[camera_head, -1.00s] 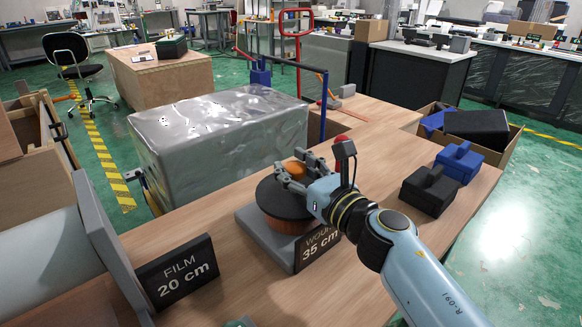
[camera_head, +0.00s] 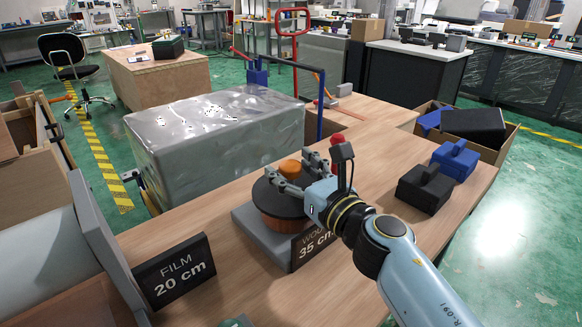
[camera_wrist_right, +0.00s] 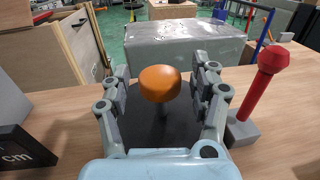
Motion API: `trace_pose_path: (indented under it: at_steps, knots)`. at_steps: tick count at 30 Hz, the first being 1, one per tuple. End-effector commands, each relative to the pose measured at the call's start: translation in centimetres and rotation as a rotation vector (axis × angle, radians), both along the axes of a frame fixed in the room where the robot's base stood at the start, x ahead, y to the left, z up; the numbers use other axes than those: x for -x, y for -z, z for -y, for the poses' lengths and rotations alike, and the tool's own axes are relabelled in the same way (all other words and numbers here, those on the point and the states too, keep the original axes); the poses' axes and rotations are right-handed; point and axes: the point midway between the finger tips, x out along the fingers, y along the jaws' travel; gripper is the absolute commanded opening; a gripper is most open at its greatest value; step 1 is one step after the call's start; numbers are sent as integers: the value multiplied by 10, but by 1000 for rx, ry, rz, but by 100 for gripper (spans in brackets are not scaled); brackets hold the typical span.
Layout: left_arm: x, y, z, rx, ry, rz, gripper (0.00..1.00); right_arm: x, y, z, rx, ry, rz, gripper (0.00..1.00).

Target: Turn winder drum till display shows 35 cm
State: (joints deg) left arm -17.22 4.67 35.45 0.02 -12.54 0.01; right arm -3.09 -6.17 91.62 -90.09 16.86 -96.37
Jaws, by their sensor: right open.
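The winder drum (camera_head: 272,200) has a black disc top and a copper-brown side, and stands on a grey base on the wooden table. An orange knob (camera_head: 290,168) rises from its top; it also shows in the right wrist view (camera_wrist_right: 160,82). My right gripper (camera_head: 290,178) is open at the knob. In the wrist view its fingers (camera_wrist_right: 162,90) stand on both sides of the knob with gaps. The display (camera_head: 314,243) on the base reads 35 cm, its upper word partly hidden by my arm. My left gripper is not in view.
A sign (camera_head: 174,271) reading FILM 20 cm stands at the left. A red-topped post (camera_wrist_right: 262,80) stands close to the right of the gripper. Black (camera_head: 425,187) and blue (camera_head: 455,159) handled blocks sit at the table's right. A wrapped grey block (camera_head: 215,130) stands behind.

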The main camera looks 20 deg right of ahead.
Motion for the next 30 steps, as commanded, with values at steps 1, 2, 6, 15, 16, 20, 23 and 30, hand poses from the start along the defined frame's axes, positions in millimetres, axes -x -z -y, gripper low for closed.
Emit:
trace_pose_path:
  at_steps: [1, 2, 6, 15, 16, 20, 23, 30]
  knots:
    - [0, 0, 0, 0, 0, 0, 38, 7, 1, 2, 2, 0, -3, 62]
    - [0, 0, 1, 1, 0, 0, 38, 13, 1, 4, 2, 0, -3, 62]
    - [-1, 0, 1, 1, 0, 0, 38, 43, 2, 13, 1, 0, -4, 62]
    - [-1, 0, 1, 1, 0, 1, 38, 97, 2, 29, 1, 0, -4, 62]
    - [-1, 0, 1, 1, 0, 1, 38, 100, 2, 30, 2, 0, -4, 62]
    - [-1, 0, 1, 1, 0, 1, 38, 107, 1, 32, 2, 0, -3, 62]
    - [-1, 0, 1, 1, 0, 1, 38, 109, 1, 33, 1, 0, -2, 62]
    - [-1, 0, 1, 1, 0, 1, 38, 108, 1, 32, 1, 0, -2, 62]
